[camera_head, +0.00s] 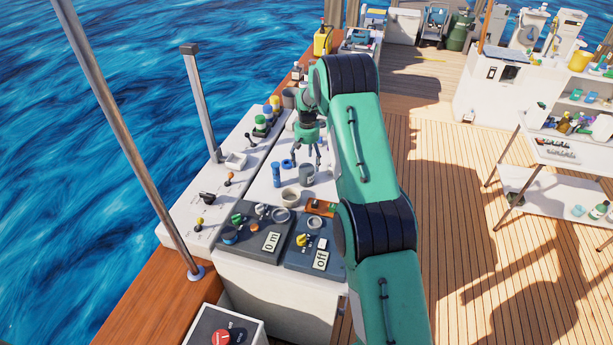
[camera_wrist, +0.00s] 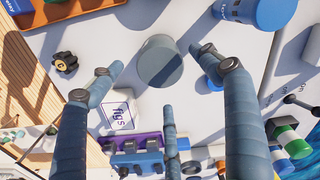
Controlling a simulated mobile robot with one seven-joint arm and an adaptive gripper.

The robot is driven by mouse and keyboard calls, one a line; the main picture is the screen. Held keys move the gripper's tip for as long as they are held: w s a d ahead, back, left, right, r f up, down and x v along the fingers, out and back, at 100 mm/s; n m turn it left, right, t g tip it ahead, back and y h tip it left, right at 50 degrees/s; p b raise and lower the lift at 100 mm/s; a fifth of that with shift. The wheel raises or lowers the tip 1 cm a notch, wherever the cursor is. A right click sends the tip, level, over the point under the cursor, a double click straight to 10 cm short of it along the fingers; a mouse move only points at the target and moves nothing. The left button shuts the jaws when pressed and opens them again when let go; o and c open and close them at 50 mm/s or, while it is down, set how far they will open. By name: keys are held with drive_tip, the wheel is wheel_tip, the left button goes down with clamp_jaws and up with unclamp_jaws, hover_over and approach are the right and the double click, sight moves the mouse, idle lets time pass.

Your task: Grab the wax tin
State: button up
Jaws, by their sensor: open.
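A plain grey round tin (camera_wrist: 160,62), which looks like the wax tin, stands on the white counter in the wrist view. It also shows in the head view as a grey cylinder (camera_head: 306,176) just below my gripper (camera_head: 305,158). No label is readable on it. In the wrist view the fingers of my gripper (camera_wrist: 160,80) are spread open around the tin's sides, with a third finger at the bottom. The fingers look apart from the tin, and nothing is held.
A blue labelled cylinder (camera_wrist: 257,12) stands near the tin. A white box marked figs (camera_wrist: 118,113) and a purple tray (camera_wrist: 140,148) are close to the fingers. An orange tray (camera_head: 321,207) and a beige bowl (camera_head: 290,197) are nearer the dark control panels (camera_head: 258,240).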

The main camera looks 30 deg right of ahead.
sight(307, 167)
drive_tip(key=shift+f, duration=0.75)
drive_tip(key=shift+s+a+f, duration=0.1)
drive_tip(key=shift+f, duration=1.2)
drive_tip(key=shift+a+f, duration=0.1)
drive_tip(key=shift+f, duration=1.2)
drive_tip(key=c, duration=1.6)
